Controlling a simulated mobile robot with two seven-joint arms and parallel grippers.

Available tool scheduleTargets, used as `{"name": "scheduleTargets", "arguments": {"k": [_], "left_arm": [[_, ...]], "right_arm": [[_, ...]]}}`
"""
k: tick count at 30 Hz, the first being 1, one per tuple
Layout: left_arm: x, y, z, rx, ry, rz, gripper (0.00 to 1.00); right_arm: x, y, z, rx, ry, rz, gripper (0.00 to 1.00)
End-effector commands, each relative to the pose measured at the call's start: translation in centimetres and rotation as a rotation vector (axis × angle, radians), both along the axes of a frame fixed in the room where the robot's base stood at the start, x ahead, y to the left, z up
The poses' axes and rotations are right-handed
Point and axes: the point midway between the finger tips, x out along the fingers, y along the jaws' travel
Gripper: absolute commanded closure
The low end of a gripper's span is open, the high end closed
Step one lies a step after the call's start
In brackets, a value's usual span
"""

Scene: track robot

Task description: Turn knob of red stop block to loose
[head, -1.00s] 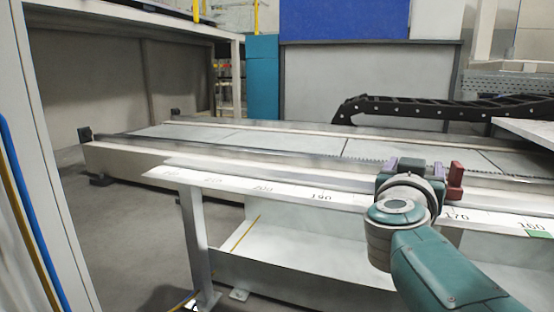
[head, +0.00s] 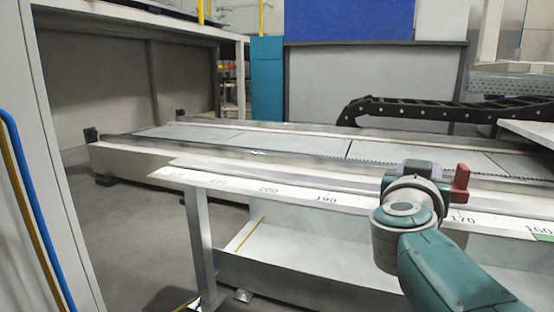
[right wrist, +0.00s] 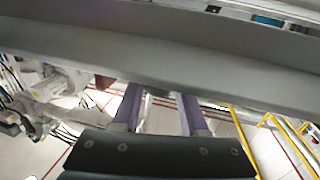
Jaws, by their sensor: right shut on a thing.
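The red stop block (head: 461,182) sits on the rail near the 170 mark, at the right of the head view. A small dark red piece, likely part of it, shows in the right wrist view (right wrist: 104,82). My right gripper (head: 420,168) is at the rail just left of the red part, and my wrist covers much of that spot. Its purple fingers show in the right wrist view (right wrist: 160,100), with their tips hidden behind a grey bar. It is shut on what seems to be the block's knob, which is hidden. My left gripper is not in view.
The white scale strip (head: 225,183) runs along the track's front edge. A black cable chain (head: 440,108) lies behind the track. A white post (head: 55,150) with blue and yellow cables stands close on the left. Floor (head: 150,235) is free left of the track.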

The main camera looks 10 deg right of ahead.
Motion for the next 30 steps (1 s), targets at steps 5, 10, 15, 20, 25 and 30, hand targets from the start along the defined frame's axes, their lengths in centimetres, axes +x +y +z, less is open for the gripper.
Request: {"name": "scheduleTargets", "arguments": {"k": [5, 10, 15, 20, 25, 30], "left_arm": [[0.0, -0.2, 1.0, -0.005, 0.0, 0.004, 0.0], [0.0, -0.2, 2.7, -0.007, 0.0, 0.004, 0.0], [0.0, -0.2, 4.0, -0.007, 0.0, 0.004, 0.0], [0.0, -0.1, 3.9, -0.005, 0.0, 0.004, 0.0], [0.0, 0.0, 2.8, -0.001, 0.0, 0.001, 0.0], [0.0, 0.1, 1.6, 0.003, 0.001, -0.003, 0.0]], "right_arm": [[-0.1, 0.0, 0.2, -0.001, 0.003, 0.037, 1.0], [-0.1, -0.1, 0.4, -0.005, 0.006, 0.126, 1.0], [-0.2, -0.2, 0.2, -0.007, 0.009, 0.258, 1.0], [-0.1, -0.2, -0.1, -0.011, 0.008, 0.39, 1.0], [-0.1, -0.1, -0.4, -0.012, 0.007, 0.515, 1.0], [-0.1, -0.1, -0.5, -0.01, 0.008, 0.606, 1.0]]}}
